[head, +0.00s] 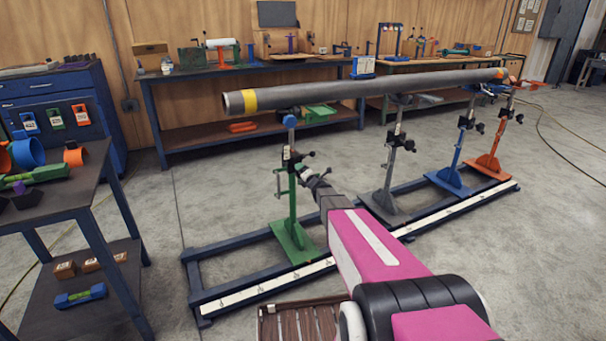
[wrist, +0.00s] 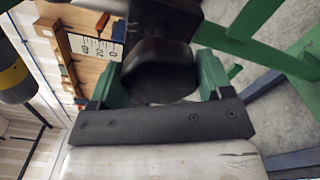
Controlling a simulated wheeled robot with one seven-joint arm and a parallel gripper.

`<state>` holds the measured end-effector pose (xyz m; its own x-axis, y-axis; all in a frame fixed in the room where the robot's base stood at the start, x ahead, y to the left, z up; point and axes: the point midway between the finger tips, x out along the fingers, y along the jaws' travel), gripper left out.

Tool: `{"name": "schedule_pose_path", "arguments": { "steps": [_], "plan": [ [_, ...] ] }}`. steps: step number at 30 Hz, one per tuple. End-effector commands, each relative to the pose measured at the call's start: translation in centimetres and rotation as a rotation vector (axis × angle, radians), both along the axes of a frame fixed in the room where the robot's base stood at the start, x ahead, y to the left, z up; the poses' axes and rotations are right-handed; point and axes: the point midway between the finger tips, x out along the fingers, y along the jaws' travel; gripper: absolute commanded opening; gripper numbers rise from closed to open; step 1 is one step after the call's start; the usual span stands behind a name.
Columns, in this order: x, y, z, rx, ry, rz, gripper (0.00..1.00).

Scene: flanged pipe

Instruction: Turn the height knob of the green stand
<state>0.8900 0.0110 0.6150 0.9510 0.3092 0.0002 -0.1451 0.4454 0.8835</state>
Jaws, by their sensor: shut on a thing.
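The green stand (head: 293,212) stands upright at the near left end of the blue floor frame, under the left end of the long grey pipe (head: 350,90). My gripper (head: 306,177) is at the upper part of this stand, on its right side. In the wrist view, the black round height knob (wrist: 158,76) sits between the two green fingers of my gripper (wrist: 163,82), which are shut on it. Green bars of the stand (wrist: 262,48) show at the right there. In the head view my gripper and arm largely hide the knob.
A grey stand (head: 388,165), a blue stand (head: 455,160) and an orange stand (head: 494,145) follow along the blue floor frame (head: 260,285). A dark cart (head: 60,210) is at left. A slatted wooden pallet (head: 290,322) lies in front. Open concrete floor lies between cart and frame.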

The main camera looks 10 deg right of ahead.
Motion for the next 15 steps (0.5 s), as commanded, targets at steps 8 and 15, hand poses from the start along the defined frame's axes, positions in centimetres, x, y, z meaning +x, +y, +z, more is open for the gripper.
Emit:
{"name": "schedule_pose_path", "arguments": {
  "steps": [8, 15],
  "plan": [
    [-0.03, -0.06, -0.1, 0.25, 0.081, 0.0, 0.49],
    [-0.03, -0.07, -0.16, 0.464, 0.151, -0.001, 0.49]
  ]
}}
